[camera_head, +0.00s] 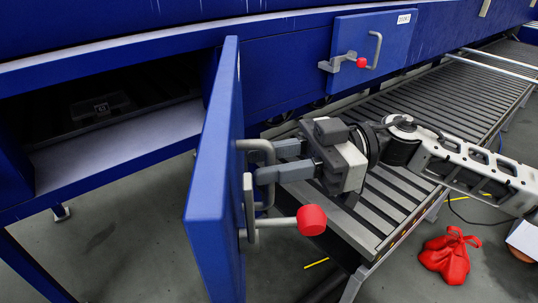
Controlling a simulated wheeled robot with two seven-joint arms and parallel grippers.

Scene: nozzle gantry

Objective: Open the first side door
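The blue side door (212,190) at the left of the head view stands swung out from the blue frame, leaving the compartment behind it open. A grey bar handle (264,197) and a latch lever with a red knob (311,220) are on its right face. The exact finger contact is partly hidden. My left gripper is not in view.
A dark box-like part (101,107) sits inside the open compartment. A second blue door (345,38) with a red-knobbed latch is shut farther along. A roller conveyor (440,105) runs beneath my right arm. A red bag (447,258) lies on the floor.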

